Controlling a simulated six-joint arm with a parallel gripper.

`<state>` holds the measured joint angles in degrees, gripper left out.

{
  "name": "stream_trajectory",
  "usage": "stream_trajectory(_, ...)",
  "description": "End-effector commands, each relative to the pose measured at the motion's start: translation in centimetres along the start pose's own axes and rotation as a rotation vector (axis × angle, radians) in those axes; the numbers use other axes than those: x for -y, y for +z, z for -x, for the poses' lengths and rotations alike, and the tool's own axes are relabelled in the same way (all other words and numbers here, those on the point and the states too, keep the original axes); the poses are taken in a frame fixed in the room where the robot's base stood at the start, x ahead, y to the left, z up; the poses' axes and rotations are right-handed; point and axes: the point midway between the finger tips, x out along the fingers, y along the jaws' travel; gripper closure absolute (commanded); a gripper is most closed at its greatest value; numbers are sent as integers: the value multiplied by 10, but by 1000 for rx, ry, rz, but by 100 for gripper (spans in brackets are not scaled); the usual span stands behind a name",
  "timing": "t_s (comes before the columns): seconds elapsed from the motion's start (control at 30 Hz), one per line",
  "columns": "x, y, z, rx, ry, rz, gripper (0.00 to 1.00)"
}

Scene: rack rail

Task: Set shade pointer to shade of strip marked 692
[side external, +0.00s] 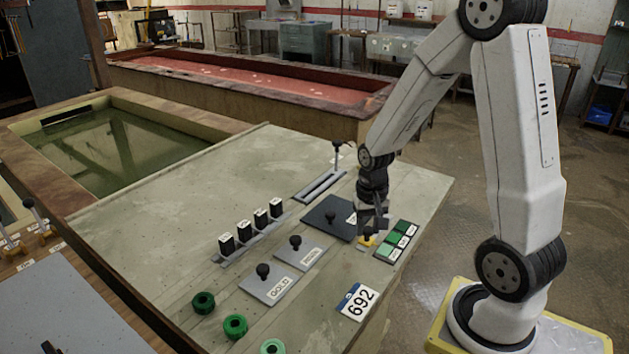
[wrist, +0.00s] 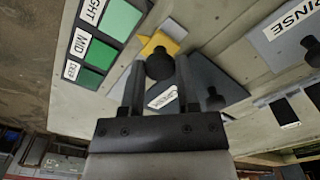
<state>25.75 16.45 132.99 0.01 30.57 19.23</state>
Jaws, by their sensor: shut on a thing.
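The shade pointer is a yellow piece (side external: 362,248) with a black knob, beside the shade chart (side external: 398,241). My gripper (side external: 371,229) is over it; in the wrist view, my gripper (wrist: 160,82) is shut on its black knob (wrist: 159,65). The yellow part (wrist: 167,41) shows beyond the knob, nearest the LIGHT patch. The chart has three green patches: LIGHT (wrist: 121,17), MID (wrist: 103,52) and DEEP (wrist: 90,78). A white and blue tag marked 692 (side external: 358,302) lies at the front. Three green rolls lie left of it; the palest (side external: 272,347) is partly cut off.
A dark plate with a knob (side external: 323,220) is close left of my gripper. Two grey knobbed plates (side external: 268,290), several black blocks (side external: 243,232) and a slotted lever (side external: 322,184) are further off. The bench's left part (side external: 150,230) is clear.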

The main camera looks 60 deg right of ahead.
Motion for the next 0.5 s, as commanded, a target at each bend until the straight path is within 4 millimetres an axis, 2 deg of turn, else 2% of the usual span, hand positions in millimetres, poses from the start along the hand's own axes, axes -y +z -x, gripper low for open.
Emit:
stream_trajectory(0.33,-2,-3,1,-2,-1,-1,100)
stream_trajectory(0.5,-14,-15,1,-2,-1,-5,100)
